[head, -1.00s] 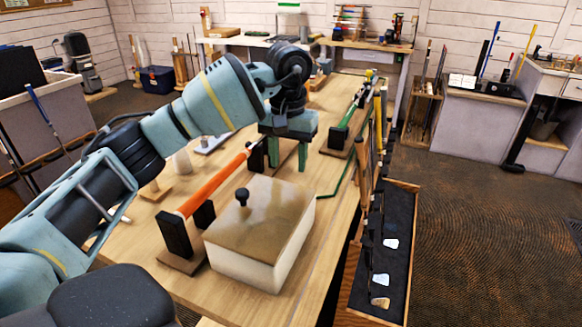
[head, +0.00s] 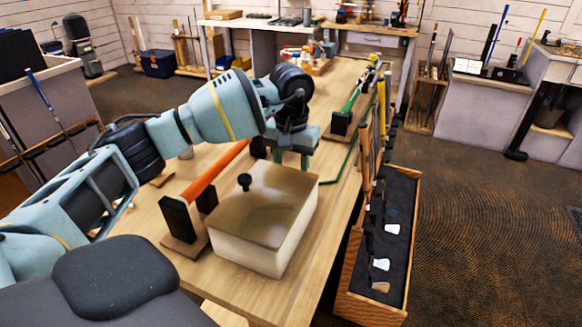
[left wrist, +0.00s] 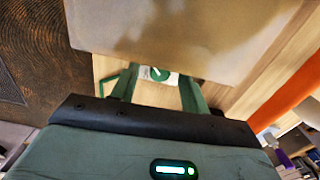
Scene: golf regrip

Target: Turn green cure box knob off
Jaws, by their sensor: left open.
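My left gripper (head: 292,158) is open and points down behind the box's far side. In the left wrist view its two green fingers (left wrist: 157,88) stand on either side of the green knob, apart from each other. Contact cannot be told. My right gripper is out of view.
A club with an orange shaft (head: 215,170) rests in black holders left of the box. A green cable (head: 345,165) runs along the bench behind it. A wooden tray (head: 343,290) with club heads stands to the right. Bare bench (head: 315,245) lies right of the box.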

